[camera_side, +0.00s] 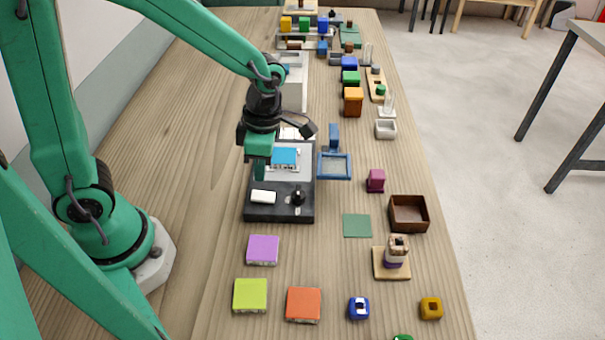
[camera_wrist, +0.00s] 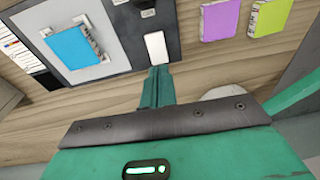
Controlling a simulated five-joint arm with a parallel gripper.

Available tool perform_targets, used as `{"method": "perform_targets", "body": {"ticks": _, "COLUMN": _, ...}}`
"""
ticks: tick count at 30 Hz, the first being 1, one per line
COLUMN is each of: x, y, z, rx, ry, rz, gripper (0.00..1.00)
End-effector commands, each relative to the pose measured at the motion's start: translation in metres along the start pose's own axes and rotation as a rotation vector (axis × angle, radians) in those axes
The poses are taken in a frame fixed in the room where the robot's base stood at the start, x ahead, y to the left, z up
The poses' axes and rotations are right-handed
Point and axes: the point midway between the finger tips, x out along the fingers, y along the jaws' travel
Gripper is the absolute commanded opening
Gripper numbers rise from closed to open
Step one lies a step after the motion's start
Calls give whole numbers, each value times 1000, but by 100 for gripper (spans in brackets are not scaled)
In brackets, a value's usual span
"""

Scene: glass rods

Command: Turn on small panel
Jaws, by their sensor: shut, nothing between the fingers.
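The small panel (camera_side: 264,213) is a dark base with a grey upper plate. A white rocker switch (camera_side: 263,197) is at its front left, and a black knob (camera_side: 298,198) at its front right. A blue square block (camera_side: 284,156) lies on the grey plate. My gripper (camera_side: 260,177) is shut and empty, pointing down over the panel's left side, just behind the switch. In the wrist view, the closed fingertips (camera_wrist: 160,71) appear at the near end of the white switch (camera_wrist: 155,48). I cannot tell whether they touch it.
A blue-framed tray (camera_side: 335,166) stands close to the panel's right side. Purple (camera_side: 263,250), lime (camera_side: 250,295) and orange (camera_side: 303,305) blocks lie in front. A brown box (camera_side: 409,213) is further right. Bare wood lies left of the panel.

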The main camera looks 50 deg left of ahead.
Motion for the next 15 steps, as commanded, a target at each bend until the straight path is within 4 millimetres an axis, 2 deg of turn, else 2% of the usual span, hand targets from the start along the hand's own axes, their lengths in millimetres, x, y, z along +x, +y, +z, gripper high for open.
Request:
{"method": "perform_targets", "body": {"ticks": 6, "x": 30, "y": 1, "z": -2, "rx": -1, "ry": 2, "rz": -2, "gripper": 0}}
{"method": "perform_targets", "body": {"ticks": 15, "x": 47, "y": 3, "z": -2, "rx": 1, "ry": -2, "rz": -1, "gripper": 0}}
